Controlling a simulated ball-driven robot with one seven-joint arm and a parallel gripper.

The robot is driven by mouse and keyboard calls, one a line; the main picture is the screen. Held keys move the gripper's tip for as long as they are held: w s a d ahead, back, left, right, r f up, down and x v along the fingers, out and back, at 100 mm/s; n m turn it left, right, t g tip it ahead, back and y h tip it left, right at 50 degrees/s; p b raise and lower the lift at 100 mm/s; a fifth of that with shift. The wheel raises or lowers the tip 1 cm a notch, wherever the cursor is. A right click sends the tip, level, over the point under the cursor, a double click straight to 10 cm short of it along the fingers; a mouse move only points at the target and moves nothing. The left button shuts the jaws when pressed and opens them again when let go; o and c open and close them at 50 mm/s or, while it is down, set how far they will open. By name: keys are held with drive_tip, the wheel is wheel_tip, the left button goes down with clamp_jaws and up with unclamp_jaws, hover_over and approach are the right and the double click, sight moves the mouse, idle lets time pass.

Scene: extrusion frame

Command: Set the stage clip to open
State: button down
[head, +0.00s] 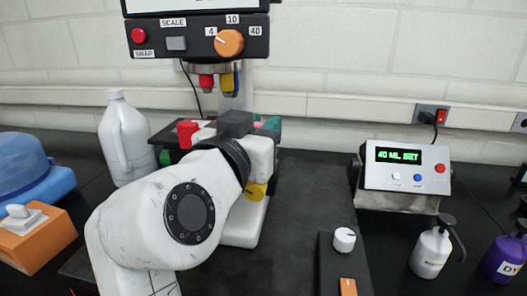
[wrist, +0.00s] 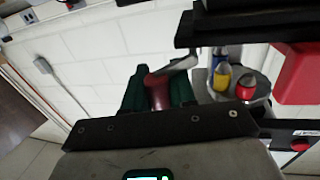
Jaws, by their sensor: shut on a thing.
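My gripper (wrist: 158,92) has dark green fingers, which close on a dark red grip (wrist: 158,88) in the wrist view. A pale metal lever (wrist: 180,66) runs from this grip up to the right; it looks like the stage clip. In the head view my wrist hides most of the gripper. A green finger (head: 271,123) and a bit of pink-red show past it, over the dark microscope stage (head: 160,139). I cannot tell the clip's set position.
Red and yellow-blue objectives (wrist: 246,88) (wrist: 221,76) hang close to the right of the lever. The control panel (head: 188,40) is above. A white jug (head: 124,140) stands left, a display box (head: 405,172) right. A knob panel (head: 330,260) stands in front.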

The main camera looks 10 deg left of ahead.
drive_tip(key=shift+s+a+m+g+h+b, duration=0.2)
drive_tip(key=shift+m+g+h+b, duration=0.4)
drive_tip(key=shift+h, duration=0.5)
drive_tip(key=shift+s+a+m+g+h+b, duration=0.15)
drive_tip(key=shift+m+g+h+b, duration=0.25)
drive_tip(key=shift+m+h, duration=0.55)
drive_tip(key=shift+d+h, duration=0.1)
drive_tip(key=shift+h, duration=0.25)
drive_tip(key=c, duration=1)
unclamp_jaws()
drive_tip(key=b+v, duration=0.1)
drive_tip(key=v, duration=1)
drive_tip(key=shift+f, duration=0.1)
